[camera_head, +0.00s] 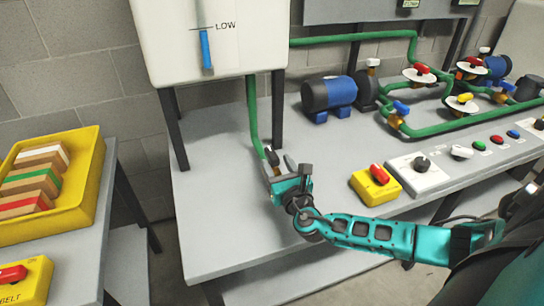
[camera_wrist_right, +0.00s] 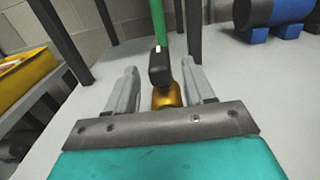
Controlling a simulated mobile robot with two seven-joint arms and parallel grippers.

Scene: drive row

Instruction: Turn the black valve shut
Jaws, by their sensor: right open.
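The black valve handle (camera_wrist_right: 160,67) sits on a brass body (camera_wrist_right: 167,97) at the lower end of a green pipe (camera_wrist_right: 159,22), and it lies between my right gripper's two fingers in the right wrist view. In the head view the black handle (camera_head: 271,156) shows just left of the fingertips, under the white tank. My right gripper (camera_head: 279,163) is open, with its fingers on either side of the valve; I cannot tell whether either finger touches it. My left gripper is not in view.
The white tank (camera_head: 222,65) on dark legs stands over the grey table (camera_head: 215,222). A blue motor (camera_head: 341,92), a yellow box with a red switch (camera_head: 361,187) and a control panel (camera_head: 408,179) lie to the right. A yellow tray (camera_head: 88,180) is at left.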

